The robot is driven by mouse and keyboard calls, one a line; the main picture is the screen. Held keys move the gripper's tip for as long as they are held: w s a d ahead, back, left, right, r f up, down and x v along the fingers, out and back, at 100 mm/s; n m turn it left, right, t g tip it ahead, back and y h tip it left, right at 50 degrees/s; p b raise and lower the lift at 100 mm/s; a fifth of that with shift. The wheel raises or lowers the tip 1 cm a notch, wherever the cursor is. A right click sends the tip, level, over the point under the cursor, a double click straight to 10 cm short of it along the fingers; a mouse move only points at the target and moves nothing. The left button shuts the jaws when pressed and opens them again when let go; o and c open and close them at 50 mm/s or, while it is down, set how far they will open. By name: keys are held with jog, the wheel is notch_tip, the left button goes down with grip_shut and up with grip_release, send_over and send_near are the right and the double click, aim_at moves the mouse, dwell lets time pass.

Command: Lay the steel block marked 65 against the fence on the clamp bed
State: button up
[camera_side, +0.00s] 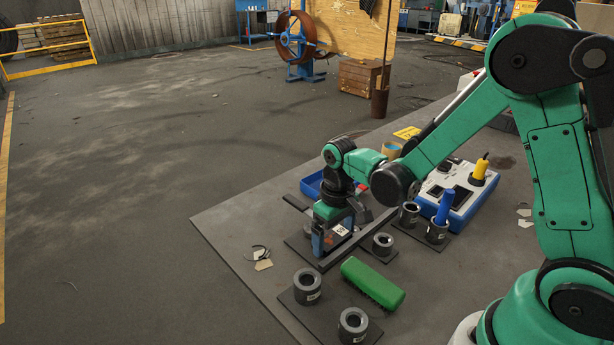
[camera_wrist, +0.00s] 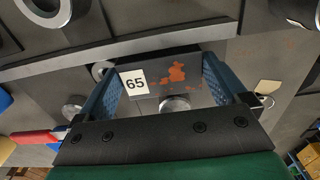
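The steel block marked 65 (camera_wrist: 188,73) is dark grey with orange rust patches and a white label. In the wrist view it sits between the two blue fingers of my gripper (camera_wrist: 165,90), which appear closed against its sides. The side view shows my gripper (camera_side: 333,240) pointing down, with the block's white label (camera_side: 341,230) at its fingers. The fence is a long grey bar (camera_side: 372,230); it also crosses the wrist view (camera_wrist: 70,65) just beyond the block. I cannot tell whether the block touches the fence or the dark clamp bed (camera_side: 297,240).
A green brush-like block (camera_side: 372,283) lies in front of the fence. Dark rings (camera_side: 307,286) stand on plates nearby, and another ring (camera_side: 382,245) stands close to the fence. A blue-and-white box (camera_side: 462,195) stands to the right.

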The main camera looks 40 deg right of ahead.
aim_at(334, 238)
notch_tip(334, 238, up, 12)
jog(key=s+t, duration=0.1)
jog(key=t, duration=0.1)
jog(key=s+a+t, duration=0.1)
jog(key=s+t, duration=0.1)
jog(key=s+r+t, duration=0.1)
jog(key=s+t, duration=0.1)
jog(key=t, duration=0.1)
jog(key=shift+s+a, duration=0.1)
jog(key=shift+a, duration=0.2)
dwell(0.5)
dwell(0.6)
